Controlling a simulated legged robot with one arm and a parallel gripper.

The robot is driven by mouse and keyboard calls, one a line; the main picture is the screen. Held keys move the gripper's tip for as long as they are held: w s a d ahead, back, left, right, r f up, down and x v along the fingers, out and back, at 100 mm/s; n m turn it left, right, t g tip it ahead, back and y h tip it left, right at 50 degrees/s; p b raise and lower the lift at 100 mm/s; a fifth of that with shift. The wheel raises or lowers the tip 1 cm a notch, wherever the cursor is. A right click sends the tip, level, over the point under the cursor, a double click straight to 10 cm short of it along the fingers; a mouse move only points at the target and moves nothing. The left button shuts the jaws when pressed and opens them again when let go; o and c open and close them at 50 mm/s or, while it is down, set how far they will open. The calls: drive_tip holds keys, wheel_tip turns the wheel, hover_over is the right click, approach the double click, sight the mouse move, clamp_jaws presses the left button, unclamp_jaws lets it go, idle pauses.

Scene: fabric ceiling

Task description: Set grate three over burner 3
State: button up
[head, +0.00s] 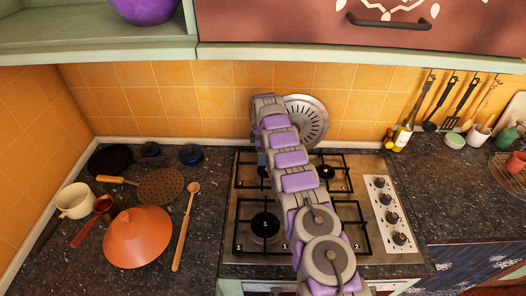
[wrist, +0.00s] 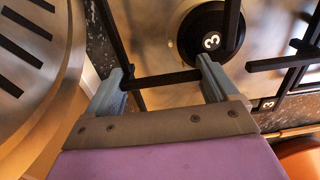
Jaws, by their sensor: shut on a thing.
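My gripper (wrist: 163,72) is shut on a black grate bar beside the burner cap. In the head view my arm hides most of the gripper. I cannot tell whether the grate touches the hob.
Other grates stand on the hob, with knobs (head: 392,217) at its right. A slotted metal disc (head: 308,122) leans on the back wall, close to my gripper. An orange lid (head: 138,237), a wooden spoon (head: 186,228) and pans crowd the left counter. Utensils hang at right.

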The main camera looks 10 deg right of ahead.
drive_tip(key=shift+d+f, duration=0.25)
drive_tip(key=shift+d, duration=0.9)
drive_tip(key=o, duration=1.1)
drive_tip(key=shift+d, duration=0.1)
drive_tip(key=shift+o, duration=0.2)
drive_tip(key=shift+a, duration=0.6)
drive_tip(key=shift+a+r, duration=0.15)
drive_tip(key=shift+a, duration=0.2)
wheel_tip(320, 180, up, 13)
drive_tip(key=d+p, duration=0.1)
drive_tip(key=p, duration=0.8)
drive_tip(key=shift+d, duration=0.15)
drive_tip(key=shift+w, duration=0.1)
drive_tip(key=shift+a, duration=0.45)
